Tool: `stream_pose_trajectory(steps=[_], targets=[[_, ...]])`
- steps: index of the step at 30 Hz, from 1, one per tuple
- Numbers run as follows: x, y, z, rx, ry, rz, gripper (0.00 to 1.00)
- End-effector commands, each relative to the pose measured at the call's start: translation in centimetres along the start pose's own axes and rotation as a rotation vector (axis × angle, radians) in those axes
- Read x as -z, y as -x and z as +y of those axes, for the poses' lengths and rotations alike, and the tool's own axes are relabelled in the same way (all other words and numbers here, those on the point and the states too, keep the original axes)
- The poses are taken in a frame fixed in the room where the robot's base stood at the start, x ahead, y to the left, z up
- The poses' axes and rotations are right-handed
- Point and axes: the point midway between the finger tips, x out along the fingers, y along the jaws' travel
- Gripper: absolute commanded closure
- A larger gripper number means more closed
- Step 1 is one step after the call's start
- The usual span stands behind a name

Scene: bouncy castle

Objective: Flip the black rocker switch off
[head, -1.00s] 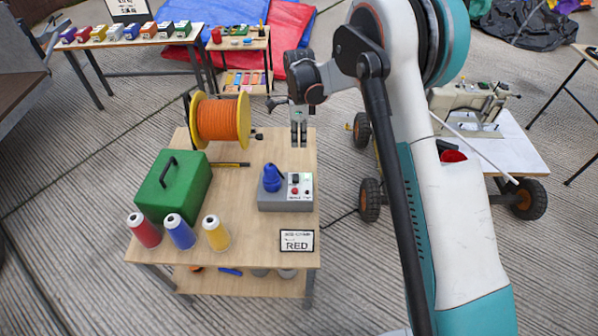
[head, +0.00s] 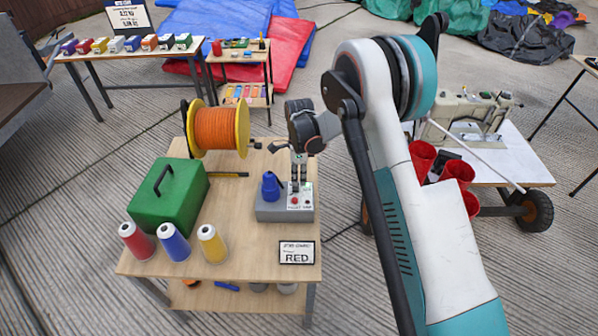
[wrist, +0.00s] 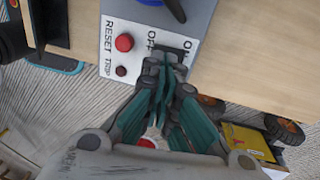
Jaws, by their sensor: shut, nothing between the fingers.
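The grey switch box (head: 268,215) stands on the wooden table. Its white panel carries a red button (head: 294,201), which also shows in the wrist view (wrist: 124,42) beside the RESET label. The OFF and ON labels lie at the panel's right in the wrist view. The black rocker switch is mostly or wholly hidden behind my fingertips there, so its position cannot be read. My gripper (head: 298,184) is shut and empty, pointing down at the panel; it also shows in the wrist view (wrist: 163,65) between OFF and ON. I cannot tell whether it touches the rocker.
A blue knob (head: 270,187) stands on the box, left of my gripper. An orange cable reel (head: 219,130), a green case (head: 170,205), several thread cones (head: 174,243) and a RED sign (head: 297,253) share the table.

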Motion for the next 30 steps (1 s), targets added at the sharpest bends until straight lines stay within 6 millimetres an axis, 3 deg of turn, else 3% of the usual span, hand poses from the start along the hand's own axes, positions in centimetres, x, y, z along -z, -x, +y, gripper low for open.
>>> stream_pose_trajectory(steps=[4, 30], targets=[[0.0, -1.0, 0.0, 0.000, 0.000, 0.000, 1.00], [0.0, -1.9, 0.2, 0.090, -0.001, 0.000, 1.00]])
